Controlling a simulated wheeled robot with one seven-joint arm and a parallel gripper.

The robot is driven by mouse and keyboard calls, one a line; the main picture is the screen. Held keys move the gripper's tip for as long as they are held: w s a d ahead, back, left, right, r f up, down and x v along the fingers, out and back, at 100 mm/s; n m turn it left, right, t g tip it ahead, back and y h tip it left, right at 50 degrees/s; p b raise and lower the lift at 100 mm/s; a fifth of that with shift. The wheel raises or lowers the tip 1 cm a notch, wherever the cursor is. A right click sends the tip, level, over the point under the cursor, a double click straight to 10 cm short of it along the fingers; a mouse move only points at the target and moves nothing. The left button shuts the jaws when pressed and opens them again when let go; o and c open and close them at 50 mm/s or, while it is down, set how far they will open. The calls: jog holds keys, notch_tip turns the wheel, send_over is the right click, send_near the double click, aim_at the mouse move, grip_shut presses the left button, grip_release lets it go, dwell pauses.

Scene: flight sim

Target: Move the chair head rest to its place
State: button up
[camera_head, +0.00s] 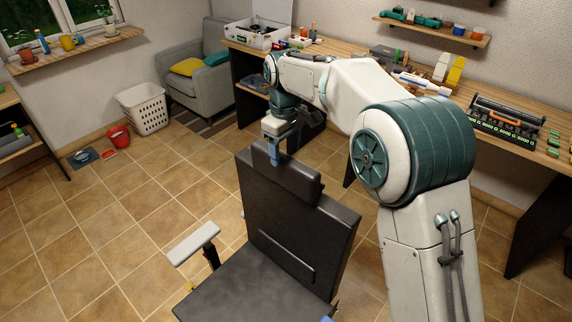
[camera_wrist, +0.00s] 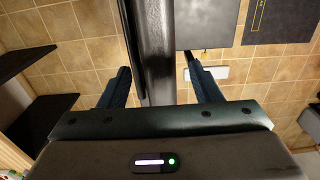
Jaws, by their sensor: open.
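The dark chair head rest (camera_head: 292,181) is at the top of the black chair back (camera_head: 298,238), looking in line with it; I cannot tell whether it is fastened. My gripper (camera_head: 275,152) is pointing down at the head rest's upper left part, with one blue finger showing in front of it. In the wrist view, the gripper (camera_wrist: 159,72) is open, its fingers on either side of the long dark head rest edge (camera_wrist: 155,45). Gaps show between fingers and edge, wider on the right. The far finger is hidden in the head view.
The chair seat (camera_head: 250,298) and a pale armrest (camera_head: 194,243) are below. A long workbench (camera_head: 406,88) with tools runs behind my arm. A grey armchair (camera_head: 204,86), white basket (camera_head: 144,110) and red bucket (camera_head: 118,137) stand at the back left.

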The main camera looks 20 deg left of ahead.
aim_at(285, 166)
notch_tip(285, 166, down, 6)
jog(key=shift+p, duration=0.4)
